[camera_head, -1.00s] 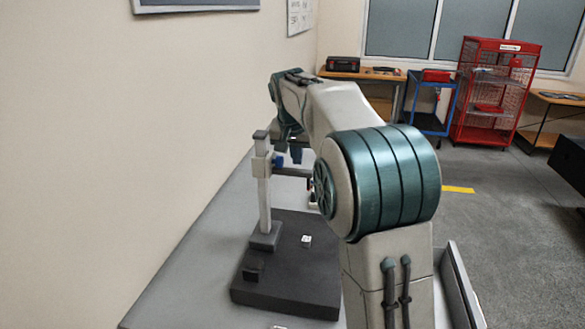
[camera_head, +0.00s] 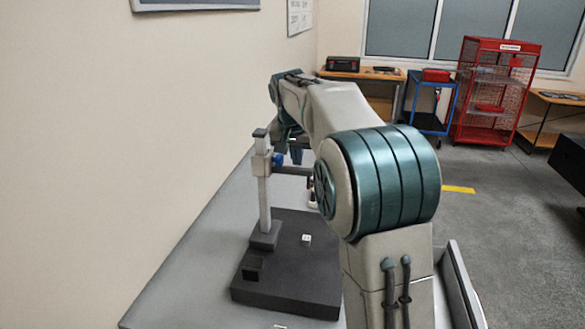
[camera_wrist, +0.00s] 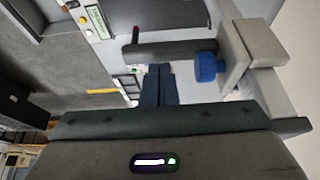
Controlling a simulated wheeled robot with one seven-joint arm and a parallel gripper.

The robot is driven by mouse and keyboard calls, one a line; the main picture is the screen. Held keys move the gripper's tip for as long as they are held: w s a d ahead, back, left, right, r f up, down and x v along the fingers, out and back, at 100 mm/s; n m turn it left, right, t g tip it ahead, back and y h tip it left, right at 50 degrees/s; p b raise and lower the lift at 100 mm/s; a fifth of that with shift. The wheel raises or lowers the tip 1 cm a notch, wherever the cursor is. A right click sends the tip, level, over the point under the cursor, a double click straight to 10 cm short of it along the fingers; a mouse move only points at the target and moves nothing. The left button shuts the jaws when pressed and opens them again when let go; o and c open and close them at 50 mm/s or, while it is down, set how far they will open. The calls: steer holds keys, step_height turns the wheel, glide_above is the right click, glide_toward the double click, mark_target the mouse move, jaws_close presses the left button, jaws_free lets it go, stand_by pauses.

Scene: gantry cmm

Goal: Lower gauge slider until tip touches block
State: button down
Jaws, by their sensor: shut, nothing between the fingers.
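The height gauge has a pale upright column (camera_head: 264,205) on a dark base plate (camera_head: 290,285). Its slider (camera_head: 261,164), with a blue knob (camera_head: 277,160) and a dark horizontal arm (camera_head: 293,171), sits high on the column. A small white block (camera_head: 306,240) lies on the base plate, well below the arm. In the wrist view the slider (camera_wrist: 235,42), blue knob (camera_wrist: 207,67) and horizontal arm (camera_wrist: 172,52) are close up. My gripper (camera_wrist: 158,70) is shut and empty, its fingertips close beside the arm; I cannot tell if they touch.
The gauge stands on a grey table (camera_head: 195,265) along the wall. A small dark block (camera_head: 252,270) is at the base plate's near left corner. My own arm hides the right part of the setup. Red shelving (camera_head: 490,90) and a blue cart (camera_head: 430,105) stand far off.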

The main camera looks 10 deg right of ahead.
step_height(320, 180, down, 17)
steer(key=b, duration=1.1)
steer(key=shift+r+b, duration=0.15)
steer(key=shift+b, duration=0.25)
stand_by(1.7)
steer(key=shift+f+b, duration=0.5)
steer(key=shift+f, duration=0.2)
stand_by(0.6)
steer(key=shift+r, duration=0.15)
step_height(320, 180, up, 7)
steer(key=p, duration=0.5)
steer(key=shift+p, duration=0.4)
stand_by(0.3)
steer(key=s+f+n+y, duration=0.1)
steer(key=s+f, duration=0.3)
steer(key=s, duration=1.3)
steer(key=s+f+n+g, duration=0.1)
steer(key=s+f+n, duration=0.2)
steer(key=s, duration=1.5)
steer(key=shift+d+f+y, duration=0.15)
steer(key=shift+f+y, duration=0.25)
steer(key=shift+f, duration=0.1)
